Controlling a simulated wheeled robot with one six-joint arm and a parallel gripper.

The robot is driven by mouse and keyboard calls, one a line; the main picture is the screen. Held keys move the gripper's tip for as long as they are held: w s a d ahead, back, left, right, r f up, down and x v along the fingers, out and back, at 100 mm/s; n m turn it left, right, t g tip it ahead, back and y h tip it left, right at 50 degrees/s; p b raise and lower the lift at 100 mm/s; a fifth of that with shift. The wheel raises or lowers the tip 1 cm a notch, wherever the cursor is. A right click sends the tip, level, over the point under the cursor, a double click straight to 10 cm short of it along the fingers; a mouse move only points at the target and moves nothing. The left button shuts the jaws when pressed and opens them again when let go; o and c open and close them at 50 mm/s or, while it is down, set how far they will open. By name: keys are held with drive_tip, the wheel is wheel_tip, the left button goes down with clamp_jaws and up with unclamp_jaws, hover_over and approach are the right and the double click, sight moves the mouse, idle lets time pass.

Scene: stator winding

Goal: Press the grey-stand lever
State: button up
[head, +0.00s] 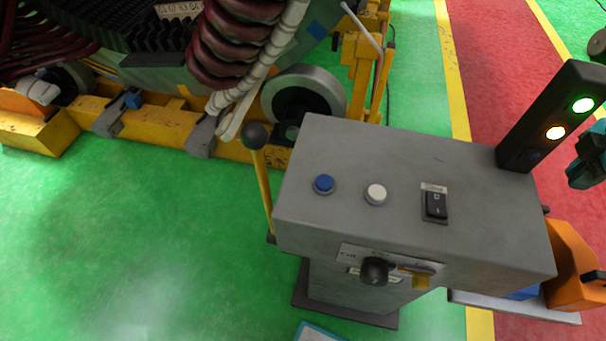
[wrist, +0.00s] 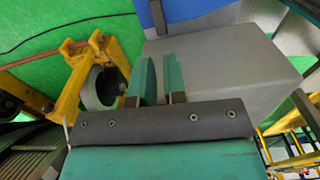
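The grey stand (head: 330,150) fills the middle and right of the head view. Its lever (head: 263,185), a yellow rod with a dark ball knob (head: 255,136), stands nearly upright at the stand's left side. Blue (head: 324,184) and white (head: 376,194) buttons and a black rocker switch (head: 436,205) are on top. In the wrist view, my gripper (wrist: 159,65) has two teal fingers with a narrow gap and nothing between them. A grey box-like surface (wrist: 225,65) lies beyond; I cannot tell whether it is the stand. No lever is clear there.
A signal light (head: 555,120) with green and amber lit rises at the stand's right corner. A teal part shows at the right edge. A yellow frame (head: 85,120) with a wheel (head: 303,92) and thick cables is behind left. Green floor (head: 130,230) is open left of the stand.

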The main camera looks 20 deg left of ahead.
drive_tip(key=s+r+m, duration=0.2)
drive_tip(key=m, duration=0.1)
drive_tip(key=s+r+m+t, duration=0.1)
drive_tip(key=s+r+m, duration=0.1)
drive_tip(key=m, duration=0.1)
drive_tip(key=s+a+r+m, duration=0.1)
drive_tip(key=s+r+m, duration=0.1)
drive_tip(key=m, duration=0.2)
drive_tip(key=shift+s, duration=0.3)
clamp_jaws()
drive_tip(key=s+a+r+m+y, duration=0.1)
drive_tip(key=s+a+r+y, duration=0.1)
drive_tip(key=s+a+r, duration=0.3)
drive_tip(key=s+a+r+m+g+y, duration=0.1)
drive_tip(key=s+a+r, duration=0.4)
drive_tip(key=s+a, duration=0.5)
drive_tip(key=s+y, duration=0.1)
drive_tip(key=s, duration=0.1)
drive_tip(key=shift+s+r+m, duration=0.35)
drive_tip(key=shift+r+m, duration=0.05)
drive_tip(key=shift+a, duration=0.1)
